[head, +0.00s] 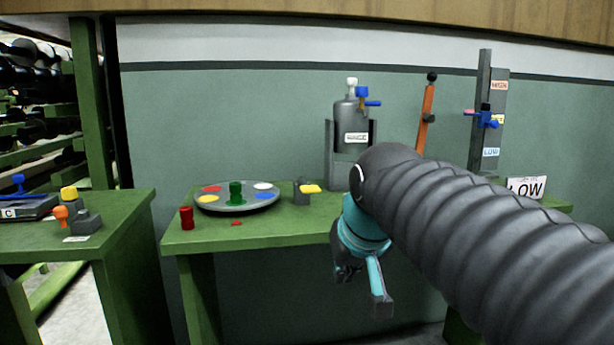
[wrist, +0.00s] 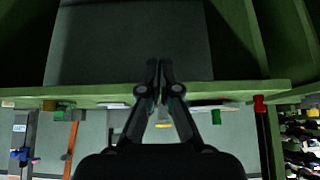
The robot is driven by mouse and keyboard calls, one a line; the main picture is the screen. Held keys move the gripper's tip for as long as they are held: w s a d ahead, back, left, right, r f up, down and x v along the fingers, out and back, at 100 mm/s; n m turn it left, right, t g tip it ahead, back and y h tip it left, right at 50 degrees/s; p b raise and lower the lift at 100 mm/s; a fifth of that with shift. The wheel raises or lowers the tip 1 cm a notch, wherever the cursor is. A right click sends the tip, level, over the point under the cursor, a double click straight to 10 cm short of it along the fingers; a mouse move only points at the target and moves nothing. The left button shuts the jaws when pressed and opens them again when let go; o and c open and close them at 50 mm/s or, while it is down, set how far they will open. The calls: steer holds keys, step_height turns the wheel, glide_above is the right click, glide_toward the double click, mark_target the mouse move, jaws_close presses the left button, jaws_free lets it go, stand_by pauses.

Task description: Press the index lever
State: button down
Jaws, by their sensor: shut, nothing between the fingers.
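A small grey block with a yellow paddle (head: 311,189), which looks like the index lever, stands on the green bench just right of a round grey plate (head: 207,203). The plate carries coloured discs and a green knob (head: 236,192). My gripper (head: 380,303) hangs in front of the bench, below its top and right of the paddle, apart from it. In the wrist view my gripper (wrist: 160,68) is shut and empty. A yellow patch (wrist: 163,125) behind the fingers there may be the paddle. My arm hides part of the bench's right side.
A red cylinder (head: 187,218) stands at the bench's left front. Behind are a grey bottle (head: 352,125) in a stand, an orange lever (head: 426,117) and a post with a blue handle (head: 487,119). A LOW sign (head: 525,187) is at right. Another green bench (head: 122,212) stands left.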

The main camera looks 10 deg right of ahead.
steer(key=w+r+t+p, duration=0.1)
steer(key=w+r+t, duration=0.1)
steer(key=w+r, duration=1.6)
steer(key=shift+w+r, duration=0.3)
steer(key=shift+r, duration=0.25)
steer(key=shift+a, duration=0.1)
glide_above(308, 187)
steer(key=s, duration=0.2)
step_height(308, 187, down, 7)
steer(key=shift+s+f, duration=0.1)
steer(key=shift+s, duration=0.05)
step_height(308, 187, down, 3)
steer(key=shift+f, duration=0.5)
steer(key=shift+f+b, duration=0.1)
steer(key=shift+b, duration=0.35)
